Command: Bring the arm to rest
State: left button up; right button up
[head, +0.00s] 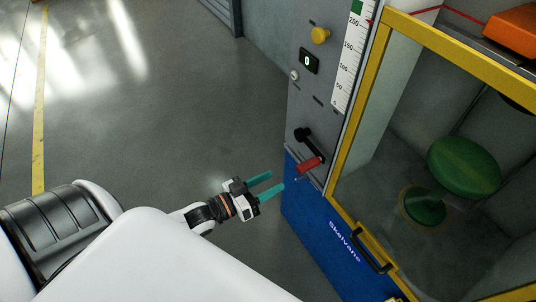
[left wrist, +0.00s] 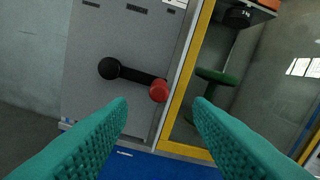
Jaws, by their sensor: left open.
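My left gripper (head: 266,187) has teal fingers and is open and empty. In the head view it is in front of the test cabinet's blue lower panel (head: 322,232), a little left of a red-handled black lever. The lever's red grip (head: 309,167) and black arm (head: 304,138) are on the grey control panel. In the left wrist view the red knob end (left wrist: 159,90) shows ahead, between and beyond the two fingertips (left wrist: 160,112), with a gap. The lever arm (left wrist: 135,73) runs left to its black hub. My right gripper is in neither view.
A yellow-framed door (head: 350,130) with a black handle (head: 372,250) closes the cabinet; a green stool (head: 464,166) stands inside. The panel has a yellow button (head: 320,35), a display reading 0 (head: 309,61) and a scale (head: 353,60). Open grey floor (head: 170,110) lies left.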

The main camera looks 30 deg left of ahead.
pick_arm(q)
jog(key=s+a+f+g+y+p, duration=0.1)
jog(key=s+a+f+g+y, duration=0.15)
jog(key=f, duration=0.65)
jog(key=s+a+f+n+g+y, duration=0.15)
jog(key=s+f, duration=0.25)
jog(key=f, duration=0.6)
jog(key=s+a+f+m+g+y+p, duration=0.1)
jog(key=s+a+f+g+y, duration=0.15)
jog(key=f, duration=0.65)
jog(key=s+d+f+g, duration=0.2)
jog(key=s+f+g, duration=0.1)
jog(key=s, duration=0.5)
jog(key=s+d+f+m+g, duration=0.1)
jog(key=s+d+f+g, duration=0.2)
jog(key=s+f, duration=0.3)
jog(key=s+d+f+g+y, duration=0.1)
jog(key=s+d+f+g, duration=0.1)
jog(key=s, duration=0.7)
notch_tip(320, 180, down, 2)
jog(key=shift+s+d+f+g, duration=0.25)
jog(key=shift+s+g, duration=0.1)
jog(key=shift+g, duration=0.1)
